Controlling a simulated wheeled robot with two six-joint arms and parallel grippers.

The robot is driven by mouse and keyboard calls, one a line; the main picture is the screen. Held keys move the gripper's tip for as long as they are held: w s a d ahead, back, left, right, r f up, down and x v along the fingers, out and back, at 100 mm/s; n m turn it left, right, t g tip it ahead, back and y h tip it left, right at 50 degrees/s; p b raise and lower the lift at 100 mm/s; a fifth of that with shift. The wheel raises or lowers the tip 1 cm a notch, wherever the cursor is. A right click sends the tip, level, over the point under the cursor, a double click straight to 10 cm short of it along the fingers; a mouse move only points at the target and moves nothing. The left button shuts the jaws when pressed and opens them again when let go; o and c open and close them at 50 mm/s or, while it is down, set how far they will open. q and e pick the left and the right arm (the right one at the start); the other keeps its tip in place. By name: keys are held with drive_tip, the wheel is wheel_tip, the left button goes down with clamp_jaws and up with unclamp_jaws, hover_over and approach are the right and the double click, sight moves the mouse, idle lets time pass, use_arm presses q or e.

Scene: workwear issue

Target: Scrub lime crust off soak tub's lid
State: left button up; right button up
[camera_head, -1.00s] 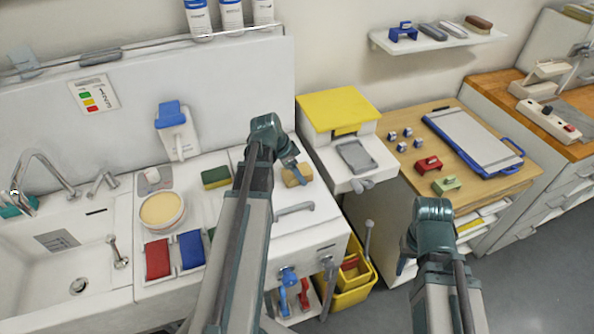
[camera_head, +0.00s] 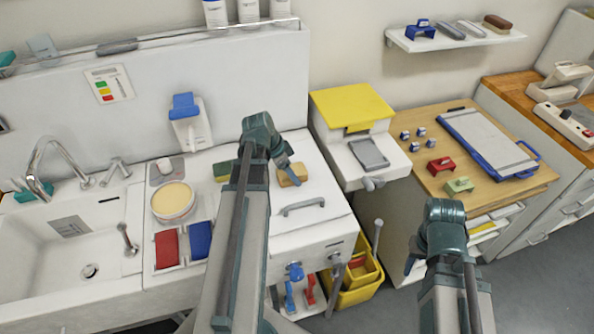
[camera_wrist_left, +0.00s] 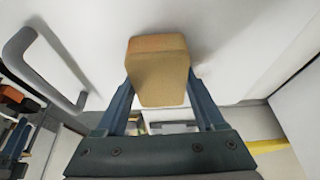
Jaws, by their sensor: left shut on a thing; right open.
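The soak tub's lid (camera_head: 327,183) is the white panel with a grey bar handle (camera_head: 303,205), right of the sink; the handle also shows in the left wrist view (camera_wrist_left: 45,70). My left gripper (camera_head: 288,167) is over the lid, behind the handle, shut on a tan sponge block (camera_head: 293,177). In the left wrist view the sponge (camera_wrist_left: 160,82) sits between the two fingers, close against the white surface; I cannot tell whether it touches. No crust is clearly visible on the lid. My right gripper (camera_head: 410,265) hangs open, away from the lid, mostly hidden behind its arm.
A green-and-yellow sponge (camera_head: 223,171), a round tub of cream paste (camera_head: 173,200), and red (camera_head: 167,249) and blue (camera_head: 200,240) pads lie left of the lid. A yellow-topped unit (camera_head: 352,107) stands close on the right. Yellow bins (camera_head: 357,290) are below.

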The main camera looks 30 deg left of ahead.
use_arm(q)
drive_tip(key=shift+s+a, duration=0.75)
drive_tip(key=shift+s, duration=0.15)
drive_tip(key=shift+r, duration=0.1)
wheel_tip(320, 180, up, 6)
drive_tip(key=p, duration=0.6)
drive_tip(key=shift+w, duration=0.1)
wheel_tip(320, 180, up, 3)
drive_tip(key=p, duration=0.3)
